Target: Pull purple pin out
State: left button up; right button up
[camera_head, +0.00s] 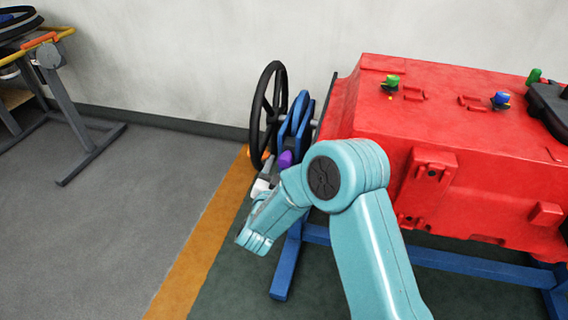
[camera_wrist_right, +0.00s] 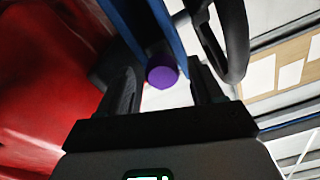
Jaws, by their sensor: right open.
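The purple pin (camera_head: 285,160) sticks out at the blue bracket (camera_head: 296,118) beside the black handwheel (camera_head: 268,112), left of the red tank. In the right wrist view the round end of the purple pin (camera_wrist_right: 162,73) shows ahead, between the two dark fingers. My right gripper (camera_head: 264,178) is close to the pin in the head view, partly hidden by my teal arm. In the wrist view the right gripper (camera_wrist_right: 164,90) is open, with a gap between each finger and the pin. My left gripper is not in view.
The red tank (camera_head: 460,110) with green (camera_head: 391,82) and blue (camera_head: 501,99) knobs stands on a blue frame at the right. A grey stand (camera_head: 65,105) is at the far left. The grey floor (camera_head: 140,190) between is clear.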

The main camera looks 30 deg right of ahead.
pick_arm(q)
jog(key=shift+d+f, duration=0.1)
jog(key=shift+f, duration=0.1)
pick_arm(e)
jog(key=shift+x, duration=1.65)
grip_shut()
jog(key=shift+s+a, duration=0.3)
jog(key=shift+a, duration=0.2)
jog(key=b+v, duration=0.1)
jog(key=v, duration=0.2)
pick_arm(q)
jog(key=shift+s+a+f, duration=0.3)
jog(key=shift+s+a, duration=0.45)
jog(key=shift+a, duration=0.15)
pick_arm(e)
jog(key=shift+s+a+f, duration=0.15)
jog(key=shift+s+a, duration=0.05)
